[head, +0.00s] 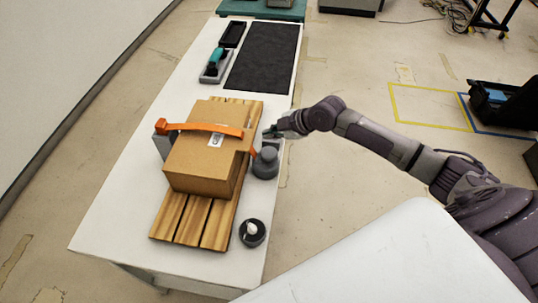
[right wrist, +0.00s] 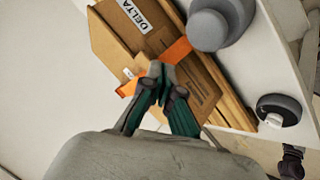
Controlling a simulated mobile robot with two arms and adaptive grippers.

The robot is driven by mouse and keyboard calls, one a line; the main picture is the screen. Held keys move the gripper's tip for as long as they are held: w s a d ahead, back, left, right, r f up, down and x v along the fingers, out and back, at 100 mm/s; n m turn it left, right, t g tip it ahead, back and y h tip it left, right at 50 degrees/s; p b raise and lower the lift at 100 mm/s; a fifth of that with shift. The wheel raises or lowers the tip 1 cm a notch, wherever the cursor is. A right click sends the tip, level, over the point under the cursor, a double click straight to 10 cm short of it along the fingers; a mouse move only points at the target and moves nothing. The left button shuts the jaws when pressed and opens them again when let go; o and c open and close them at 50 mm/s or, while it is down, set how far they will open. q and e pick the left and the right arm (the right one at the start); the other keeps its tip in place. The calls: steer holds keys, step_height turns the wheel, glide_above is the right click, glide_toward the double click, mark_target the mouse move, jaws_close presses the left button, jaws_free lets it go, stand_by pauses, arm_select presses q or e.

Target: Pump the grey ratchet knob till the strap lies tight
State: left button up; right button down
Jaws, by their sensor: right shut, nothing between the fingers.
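The grey ratchet knob (head: 265,162) stands at the right side of the wooden pallet, and in the right wrist view it is the round grey shape (right wrist: 208,28) at the top. The orange strap (head: 205,127) runs over the cardboard box (head: 200,165) and down toward the knob; its left end stands out past the box edge. Orange strap parts show beside my fingers in the right wrist view (right wrist: 178,50). My right gripper (head: 268,133) is shut and empty, just behind the knob, and its closed fingertips (right wrist: 160,75) appear over the box and strap. My left gripper is out of view.
The box sits on the slatted wooden pallet (head: 190,222) on a white table (head: 120,205). A black round item with a white top (head: 252,232) stands near the front. A dark mat (head: 263,58) and a teal-handled tool (head: 216,62) lie farther back.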

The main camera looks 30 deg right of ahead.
mark_target(268, 152)
step_height(268, 152, down, 5)
steer(key=b, duration=0.3)
steer(key=shift+f, duration=0.1)
arm_select(q)
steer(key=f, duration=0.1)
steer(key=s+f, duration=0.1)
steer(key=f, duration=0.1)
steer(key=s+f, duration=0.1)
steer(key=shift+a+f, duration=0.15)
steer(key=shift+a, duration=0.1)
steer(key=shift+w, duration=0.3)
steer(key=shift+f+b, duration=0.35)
steer(key=shift+b, duration=0.1)
arm_select(e)
steer(key=shift+f, duration=0.4)
arm_select(q)
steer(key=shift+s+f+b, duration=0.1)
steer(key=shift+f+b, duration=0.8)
steer(key=shift+b, duration=0.05)
arm_select(e)
steer(key=shift+f, duration=1.15)
arm_select(q)
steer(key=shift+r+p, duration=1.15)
steer(key=shift+p, duration=0.05)
arm_select(e)
steer(key=shift+r, duration=1.55)
